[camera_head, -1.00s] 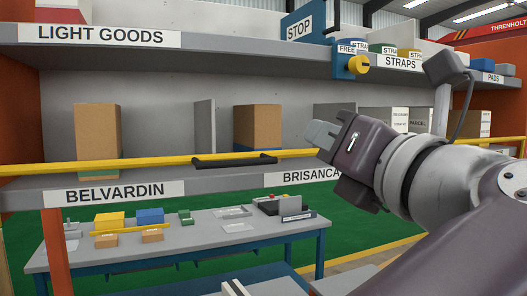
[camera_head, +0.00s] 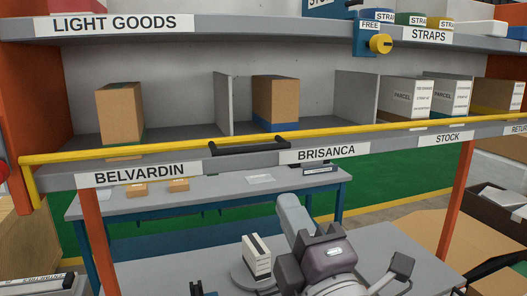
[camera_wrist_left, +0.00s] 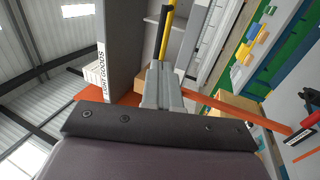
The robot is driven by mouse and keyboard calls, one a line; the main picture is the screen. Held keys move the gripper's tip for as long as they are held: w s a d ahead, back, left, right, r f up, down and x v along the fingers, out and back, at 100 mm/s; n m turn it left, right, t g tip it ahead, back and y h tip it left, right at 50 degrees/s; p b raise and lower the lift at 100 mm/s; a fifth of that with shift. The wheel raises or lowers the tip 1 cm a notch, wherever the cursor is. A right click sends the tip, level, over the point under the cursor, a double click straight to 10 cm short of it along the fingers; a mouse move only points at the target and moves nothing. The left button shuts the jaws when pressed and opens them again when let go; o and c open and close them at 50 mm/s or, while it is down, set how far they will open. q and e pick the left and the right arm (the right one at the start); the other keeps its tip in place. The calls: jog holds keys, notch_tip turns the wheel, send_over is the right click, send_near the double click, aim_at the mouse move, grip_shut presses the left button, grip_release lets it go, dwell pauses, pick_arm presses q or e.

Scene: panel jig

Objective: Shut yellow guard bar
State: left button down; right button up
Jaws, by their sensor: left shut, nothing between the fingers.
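The yellow guard bar (camera_head: 390,131) runs across the front of the lower shelf, close above its labelled edge. Its left end bends down at the corner post. Its right end runs out of the picture, so I cannot see how it is held there. A black handle (camera_head: 250,146) sits on the bar above the gap between the BELVARDIN and BRISANCA labels. My left gripper (camera_head: 287,204) is shut and empty, below the shelf edge and apart from the bar. In the left wrist view the shut fingers (camera_wrist_left: 160,80) point toward the yellow bar (camera_wrist_left: 166,30). My right gripper is not in view.
Cardboard boxes (camera_head: 276,101) and white parcels (camera_head: 407,98) stand on the shelf behind the bar. A yellow knob (camera_head: 380,44) on a blue box hangs from the upper shelf. A blue-framed table (camera_head: 215,205) stands behind and below. An open dark box (camera_head: 497,205) is at the right.

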aim_at(260, 151)
pick_arm(q)
jog(key=p+x, duration=0.5)
jog(key=x, duration=0.5)
jog(key=shift+r, duration=0.1)
jog(key=shift+w+a, duration=0.1)
jog(key=shift+w, duration=0.2)
jog(key=shift+w+a+r, duration=0.1)
jog(key=shift+w, duration=0.15)
jog(key=shift+s+r+g, duration=0.15)
jog(key=shift+r+g, duration=0.15)
jog(key=shift+r, duration=0.1)
